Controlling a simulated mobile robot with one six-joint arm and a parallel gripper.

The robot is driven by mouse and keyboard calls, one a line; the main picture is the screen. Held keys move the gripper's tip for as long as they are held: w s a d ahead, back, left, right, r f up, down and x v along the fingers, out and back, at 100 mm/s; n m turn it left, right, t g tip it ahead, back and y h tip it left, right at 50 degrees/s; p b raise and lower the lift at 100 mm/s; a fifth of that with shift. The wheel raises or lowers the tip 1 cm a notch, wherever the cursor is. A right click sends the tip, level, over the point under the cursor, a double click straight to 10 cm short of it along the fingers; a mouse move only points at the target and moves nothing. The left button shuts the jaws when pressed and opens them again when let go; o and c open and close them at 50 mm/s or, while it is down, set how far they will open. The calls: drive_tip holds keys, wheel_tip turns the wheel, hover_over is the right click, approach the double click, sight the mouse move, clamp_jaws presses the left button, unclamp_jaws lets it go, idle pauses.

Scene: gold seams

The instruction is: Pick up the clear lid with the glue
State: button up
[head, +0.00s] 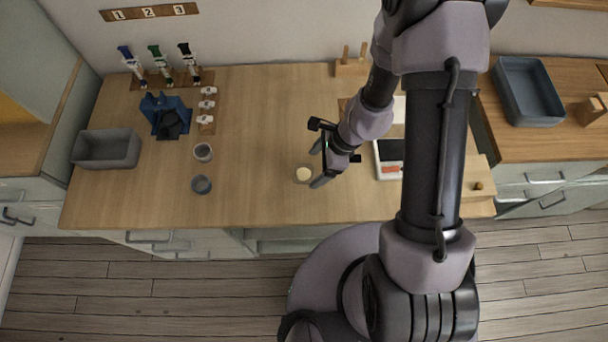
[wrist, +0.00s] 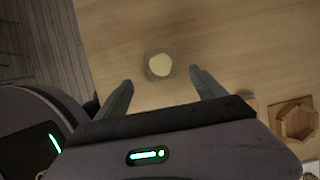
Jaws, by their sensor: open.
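The clear lid (head: 304,174) lies on the wooden table near its front edge, with a pale yellow patch of glue on it. In the wrist view the lid (wrist: 159,64) is a see-through square-looking piece with the yellow glue in its middle. It sits just beyond and between my fingertips. My gripper (head: 317,166) is open and empty, right beside the lid in the head view. In the wrist view its two fingers (wrist: 160,82) are spread wide, one on each side of the lid. No contact shows.
A grey bin (head: 106,149), a blue holder (head: 165,115) and several small white pieces (head: 207,104) are farther left. A scale (head: 388,160) stands to the right. The table's middle is clear.

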sight(306, 174)
drive_tip(key=b+x, duration=0.1)
drive_tip(key=x, duration=0.2)
drive_tip(key=shift+w+a+f, duration=0.15)
drive_tip(key=shift+f, duration=0.2)
drive_tip(key=shift+r, duration=0.1)
drive_tip(key=c, duration=1.4)
drive_tip(key=shift+r, duration=0.1)
